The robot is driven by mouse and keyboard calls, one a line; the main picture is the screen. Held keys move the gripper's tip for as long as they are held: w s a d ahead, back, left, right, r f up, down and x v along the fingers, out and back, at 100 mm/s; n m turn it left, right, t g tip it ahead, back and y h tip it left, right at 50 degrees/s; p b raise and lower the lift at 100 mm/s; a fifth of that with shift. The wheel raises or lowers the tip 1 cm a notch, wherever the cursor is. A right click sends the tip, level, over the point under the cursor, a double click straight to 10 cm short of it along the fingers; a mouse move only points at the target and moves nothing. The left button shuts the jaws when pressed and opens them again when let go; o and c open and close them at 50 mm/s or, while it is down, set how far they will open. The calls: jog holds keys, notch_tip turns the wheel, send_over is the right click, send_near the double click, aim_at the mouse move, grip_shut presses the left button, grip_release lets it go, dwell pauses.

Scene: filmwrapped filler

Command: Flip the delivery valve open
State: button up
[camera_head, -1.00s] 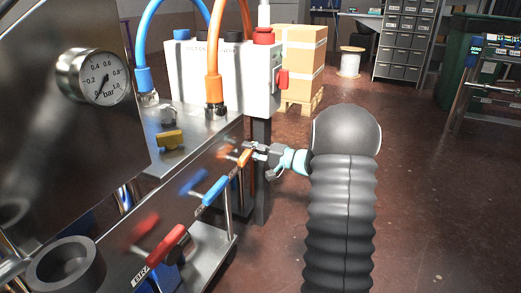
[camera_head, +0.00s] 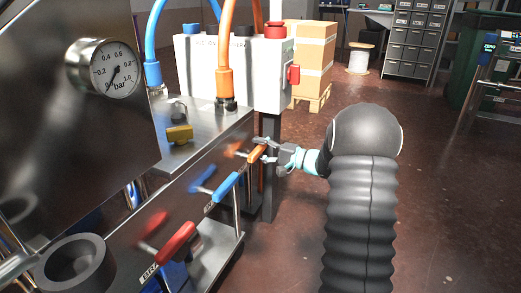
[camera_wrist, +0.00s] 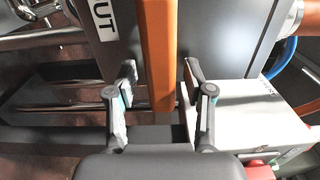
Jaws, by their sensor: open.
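Three lever handles stand out along the front face of the steel machine: a red handle (camera_head: 176,244) nearest, a blue handle (camera_head: 224,187) in the middle, and an orange handle (camera_head: 257,153) farthest. My gripper (camera_head: 264,154) is at the orange handle, coming from the right. In the wrist view, the orange handle (camera_wrist: 157,55) runs lengthwise between the two open fingers of my gripper (camera_wrist: 159,70). I cannot read which handle is marked delivery.
A pressure gauge (camera_head: 104,68) is on the upper panel, its needle near zero. A white box (camera_head: 234,72) with a red switch stands behind. Open floor (camera_head: 445,190) lies to the right.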

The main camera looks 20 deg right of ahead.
jog(key=v, duration=1.2)
dwell(0.3)
jog(key=s+a+f+m+g+h, duration=0.2)
jog(key=s+a+f+g, duration=0.15)
jog(key=s+f, duration=0.35)
jog(key=s+a+n+g+h+p, duration=0.1)
jog(key=s+a+g+h, duration=0.15)
jog(key=s, duration=0.25)
jog(key=s+a+n+g+h, duration=0.1)
jog(key=s+a+g, duration=0.1)
jog(key=s+g, duration=0.2)
jog(key=s+a+r+n+t+h+p, duration=0.1)
jog(key=s+a+r+n+h+p, duration=0.2)
jog(key=s+r, duration=0.5)
jog(key=s+a+r+n+t+h+p, duration=0.2)
jog(key=s+a+r+n+h+p, duration=0.1)
jog(key=s+r, duration=0.5)
jog(key=a+r+n+h, duration=0.1)
jog(key=a+n, duration=0.1)
jog(key=a, duration=0.1)
jog(key=shift+s+a+r+n+h, duration=0.2)
jog(key=shift+s+r+n+h, duration=0.05)
jog(key=shift+s+n+h, duration=0.15)
